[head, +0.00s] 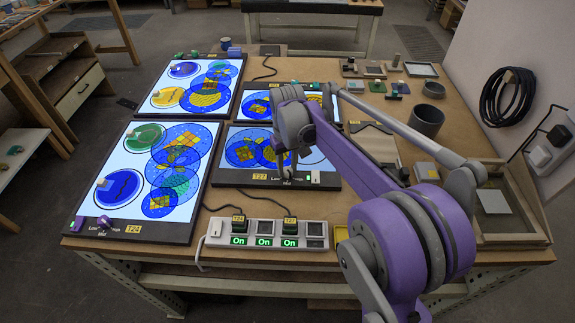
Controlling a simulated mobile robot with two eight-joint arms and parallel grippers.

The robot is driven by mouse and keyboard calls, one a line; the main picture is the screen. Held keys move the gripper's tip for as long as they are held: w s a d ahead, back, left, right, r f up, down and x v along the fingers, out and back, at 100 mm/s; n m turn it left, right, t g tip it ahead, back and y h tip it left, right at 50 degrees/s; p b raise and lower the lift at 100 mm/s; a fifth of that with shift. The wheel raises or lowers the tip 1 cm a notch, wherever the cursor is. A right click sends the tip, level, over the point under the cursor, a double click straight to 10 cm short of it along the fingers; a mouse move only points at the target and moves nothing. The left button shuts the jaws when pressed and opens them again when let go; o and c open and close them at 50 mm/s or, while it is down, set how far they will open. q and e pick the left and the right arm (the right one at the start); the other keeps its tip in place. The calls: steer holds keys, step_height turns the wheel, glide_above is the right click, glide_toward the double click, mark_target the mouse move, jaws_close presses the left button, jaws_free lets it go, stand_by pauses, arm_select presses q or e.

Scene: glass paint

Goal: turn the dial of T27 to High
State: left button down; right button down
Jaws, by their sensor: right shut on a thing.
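The panel T27 (226,178) is a lit light box with blue and yellow circles, lying in the middle of the bench. Its yellow T27 label (259,177) is on the front frame. My right gripper (286,169) comes down over that front frame, just right of the label. It is shut on the dial, which is mostly hidden by the fingers. A small white piece (315,177) is on the frame to the right. My left gripper is not in view.
Panel T24 (125,232), with a purple dial (103,222), lies at left front. Other lit panels lie behind. A power strip (265,233) with several green On displays is in front. A grey cup (426,121) and a wooden tray (512,240) stand right.

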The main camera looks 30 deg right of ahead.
mark_target(287, 170)
steer(key=n, duration=0.5)
steer(key=shift+n, duration=0.3)
stand_by(0.5)
steer(key=c, duration=0.5)
jaws_free()
steer(key=shift+r, duration=0.1)
step_height(287, 170, up, 11)
steer(key=shift+f+p, duration=0.2)
steer(key=shift+p, duration=0.35)
